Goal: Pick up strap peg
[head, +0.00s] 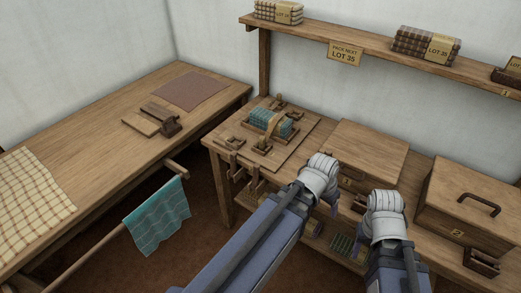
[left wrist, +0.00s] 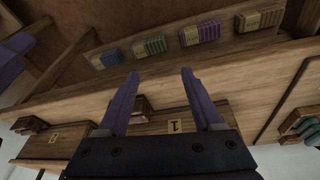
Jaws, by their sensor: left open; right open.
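A teal folded bundle (head: 270,123) sits on a wooden board (head: 300,128) on the bench, with a tan strap (head: 272,124) over it. Small wooden pegs and blocks stand around it, one behind (head: 280,101) and one in front (head: 262,147); I cannot tell which is the strap peg. My left gripper (head: 333,207) is right of the board, over the bench's front edge, mostly hidden by its wrist. In the left wrist view its purple fingers (left wrist: 158,100) are open and empty. My right gripper (head: 385,210) is further right; its fingers are hidden.
A flat box (head: 370,143) stands right of the board and a handled box (head: 475,200) marked 2 further right. More pegs (head: 253,183) hang at the bench's front left edge. Colored bundles (left wrist: 155,45) lie on a lower shelf. A teal cloth (head: 158,215) hangs on a pole.

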